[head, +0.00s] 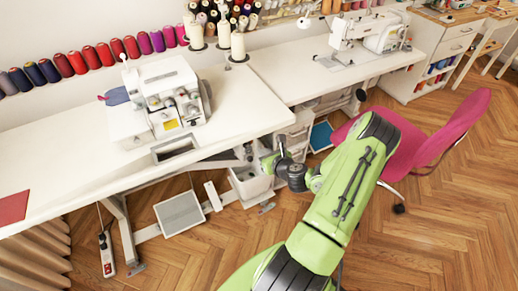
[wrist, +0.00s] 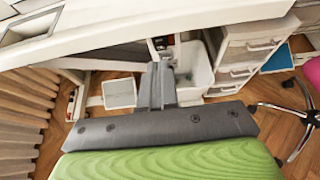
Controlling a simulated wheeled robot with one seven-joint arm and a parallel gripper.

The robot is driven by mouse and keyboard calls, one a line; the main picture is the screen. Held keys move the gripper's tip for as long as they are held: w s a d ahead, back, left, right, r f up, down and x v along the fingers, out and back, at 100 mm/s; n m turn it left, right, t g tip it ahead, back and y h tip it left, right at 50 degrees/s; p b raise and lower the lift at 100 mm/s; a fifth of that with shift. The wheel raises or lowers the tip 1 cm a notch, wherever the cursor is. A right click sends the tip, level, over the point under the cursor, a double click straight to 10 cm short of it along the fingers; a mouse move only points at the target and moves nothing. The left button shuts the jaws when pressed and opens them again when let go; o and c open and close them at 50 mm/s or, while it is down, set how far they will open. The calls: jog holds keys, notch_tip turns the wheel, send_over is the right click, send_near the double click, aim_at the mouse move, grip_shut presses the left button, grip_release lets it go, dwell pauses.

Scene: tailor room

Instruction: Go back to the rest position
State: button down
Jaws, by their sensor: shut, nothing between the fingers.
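My gripper (head: 281,146) is in front of the white sewing table (head: 84,160), near its front edge and above the floor. In the wrist view my gripper (wrist: 160,62) points away from the camera with its fingers together and nothing between them. A white bin (head: 246,184) stands under the table behind and below the gripper. The bin also shows beyond the fingers in the wrist view (wrist: 203,66). My green arm hides part of the floor and part of the chair.
A pink chair (head: 468,118) stands right of my arm. A white drawer unit (wrist: 252,48) is under the table. A serger (head: 172,98) and a sewing machine (head: 372,32) stand on the tabletops. A pedal plate (head: 181,213) and power strip (head: 107,256) are low at left. Open wooden floor lies at right.

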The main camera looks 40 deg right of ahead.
jog(key=shift+s+a+r, duration=0.15)
jog(key=shift+s+r, duration=0.25)
jog(key=shift+s, duration=0.2)
jog(key=w+a+r+n+g+y+p, duration=0.1)
jog(key=a+r+n+g+y, duration=0.2)
jog(key=a+r+n, duration=0.65)
jog(key=w+a+r+n+g+y+p, duration=0.1)
jog(key=a+r+n+g+y+p, duration=0.15)
jog(key=a+r+n, duration=0.75)
jog(key=s+a+r+n, duration=0.3)
jog(key=s+r+n, duration=0.1)
jog(key=s+n, duration=0.2)
jog(key=s+a+r+n+g+h+p, duration=0.1)
jog(key=s+a+r+n, duration=0.2)
jog(key=s+n, duration=0.4)
jog(key=s+a+r+n+h, duration=0.1)
jog(key=s+a+r+n, duration=0.2)
jog(key=s+r+n, duration=0.2)
jog(key=shift+s+n, duration=0.75)
jog(key=shift+s, duration=0.1)
jog(key=shift+a, duration=0.1)
